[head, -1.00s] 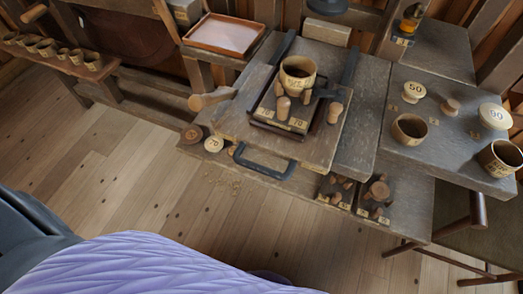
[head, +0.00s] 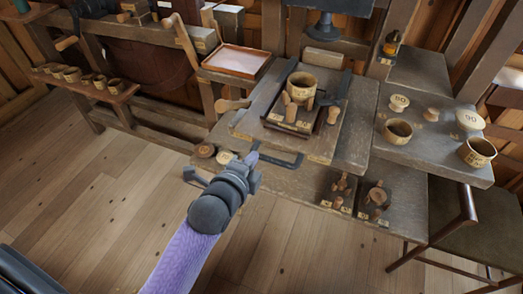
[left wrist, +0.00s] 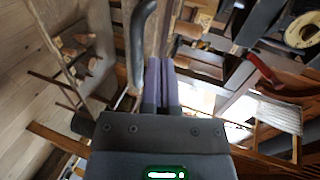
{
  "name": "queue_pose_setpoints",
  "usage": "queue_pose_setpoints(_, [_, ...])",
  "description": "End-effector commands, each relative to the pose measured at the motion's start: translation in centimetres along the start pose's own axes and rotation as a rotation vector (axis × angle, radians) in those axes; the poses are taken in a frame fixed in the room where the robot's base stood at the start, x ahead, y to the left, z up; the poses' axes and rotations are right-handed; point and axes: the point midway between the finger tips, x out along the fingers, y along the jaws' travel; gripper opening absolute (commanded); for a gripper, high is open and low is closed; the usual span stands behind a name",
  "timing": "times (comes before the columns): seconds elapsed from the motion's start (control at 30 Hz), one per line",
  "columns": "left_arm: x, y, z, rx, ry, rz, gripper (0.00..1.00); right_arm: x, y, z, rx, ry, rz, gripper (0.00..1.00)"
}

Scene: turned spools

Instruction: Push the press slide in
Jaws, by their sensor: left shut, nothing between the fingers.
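The press slide (head: 310,148) is a grey wooden board lying between two dark rails on the bench, with its front part sticking out toward me. A dark bow handle (head: 284,164) is fixed to its front edge. The slide carries a dark tray with a wooden cup (head: 302,84) and several pegs. My left gripper (head: 253,157) is shut and empty, just left of the handle; whether it touches cannot be told. In the left wrist view the purple fingers (left wrist: 161,85) lie together beside the dark handle (left wrist: 139,45). My right gripper is not in view.
The press head (head: 324,25) hangs behind the slide. A side table (head: 425,150) at right holds cups and numbered spools. Dark peg trays (head: 374,203) stand on the lower shelf, right of the handle. A chair (head: 470,225) is at lower right. The floor in front is open.

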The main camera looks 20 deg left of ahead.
Motion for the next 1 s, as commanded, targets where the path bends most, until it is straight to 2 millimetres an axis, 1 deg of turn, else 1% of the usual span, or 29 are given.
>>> queue_pose_setpoints(0.03, [1.2, 0.3, 0.0, -0.003, 0.0, -0.001, 0.0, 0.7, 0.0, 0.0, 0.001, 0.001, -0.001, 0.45])
queue_pose_setpoints(0.1, [2.6, 0.3, 0.0, -0.004, 0.0, -0.001, 0.0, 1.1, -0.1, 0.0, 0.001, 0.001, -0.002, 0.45])
queue_pose_setpoints(0.2, [4.5, 0.3, 0.0, -0.004, 0.001, 0.001, 0.0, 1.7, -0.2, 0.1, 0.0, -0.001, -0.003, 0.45])
queue_pose_setpoints(0.33, [6.0, 0.3, -0.1, -0.003, 0.001, 0.002, 0.0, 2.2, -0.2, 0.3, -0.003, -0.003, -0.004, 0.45])
queue_pose_setpoints(0.5, [6.8, 0.1, -0.1, -0.004, 0.002, 0.002, 0.0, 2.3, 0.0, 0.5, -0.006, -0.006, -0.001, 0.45])
queue_pose_setpoints(0.87, [7.0, 0.1, -0.1, -0.004, 0.002, 0.001, 0.0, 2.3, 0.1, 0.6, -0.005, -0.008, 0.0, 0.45])
queue_pose_setpoints(1.0, [8.0, -0.2, 0.0, -0.002, 0.001, 0.0, 0.0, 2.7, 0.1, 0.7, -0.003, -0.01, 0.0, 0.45])
